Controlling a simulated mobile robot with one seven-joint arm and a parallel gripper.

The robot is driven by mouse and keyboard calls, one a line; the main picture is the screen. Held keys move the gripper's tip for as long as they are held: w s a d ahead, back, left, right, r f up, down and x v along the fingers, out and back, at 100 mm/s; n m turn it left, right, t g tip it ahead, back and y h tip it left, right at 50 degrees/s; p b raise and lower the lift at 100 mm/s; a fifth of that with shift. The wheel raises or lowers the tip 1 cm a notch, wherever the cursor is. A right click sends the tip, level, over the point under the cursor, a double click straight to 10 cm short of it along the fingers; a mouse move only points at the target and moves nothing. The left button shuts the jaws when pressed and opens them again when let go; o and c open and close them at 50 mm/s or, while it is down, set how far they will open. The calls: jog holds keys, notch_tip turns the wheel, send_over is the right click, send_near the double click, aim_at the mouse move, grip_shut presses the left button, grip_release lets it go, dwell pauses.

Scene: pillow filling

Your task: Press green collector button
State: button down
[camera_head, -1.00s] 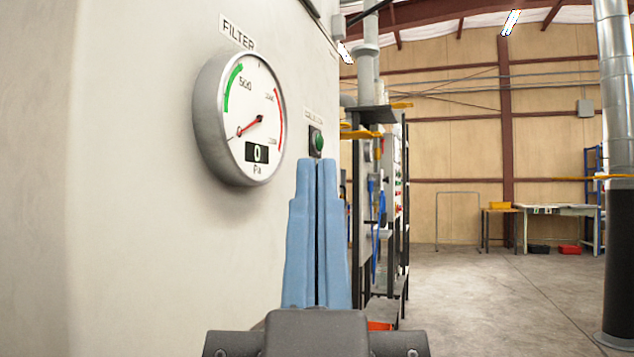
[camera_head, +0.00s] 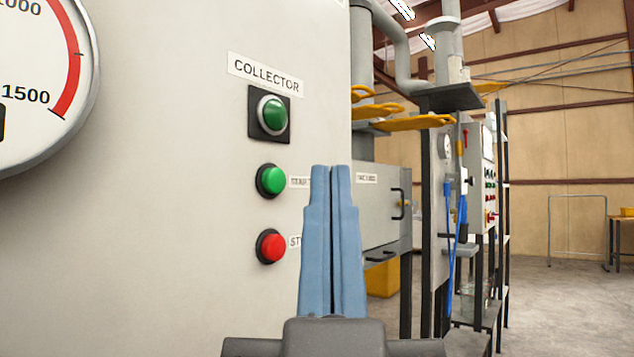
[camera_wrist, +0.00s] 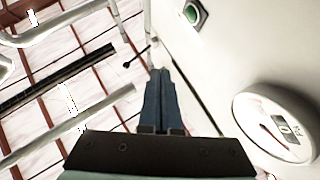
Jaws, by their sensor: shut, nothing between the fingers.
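The COLLECTOR panel on the pale cabinet wall (camera_head: 180,150) shows in the head view. Below its label is a dark green round light or button (camera_head: 273,114) on a black square plate. Under that sit a bright green button (camera_head: 271,180) beside a partly hidden label and a red button (camera_head: 270,247). My gripper (camera_head: 330,169) is shut and empty, its blue fingers upright in the picture, to the right of the buttons and covering part of their labels. In the wrist view my gripper (camera_wrist: 158,72) shows below and left of the green-centred plate (camera_wrist: 193,14). I see no contact with a button.
A round gauge (camera_head: 45,80) sticks out from the wall at left; it also shows in the wrist view (camera_wrist: 277,125). Beyond the wall's edge are pipes, yellow handles (camera_head: 412,123), a grey box (camera_head: 378,215) and a dark metal rack (camera_head: 503,200). Open floor (camera_head: 560,310) lies at right.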

jog(key=shift+a+r, duration=0.1)
jog(key=shift+r, duration=0.05)
jog(key=w+d+r+m+g+y+p, duration=0.15)
jog(key=w+g+p, duration=0.4)
jog(key=p, duration=1.15)
jog(key=w+d+r+m+g+y+p, duration=0.1)
jog(key=w+r+m+g+p, duration=0.2)
jog(key=w+p, duration=0.95)
jog(key=s+d+f+m+g+p, duration=0.1)
jog(key=s+m+p, duration=0.4)
jog(key=p, duration=1.8)
jog(key=s+f+g, duration=0.1)
jog(key=s+g, duration=0.1)
jog(key=shift+s+d+f, duration=0.35)
jog(key=shift+a+g, duration=0.1)
jog(key=shift+g, duration=0.15)
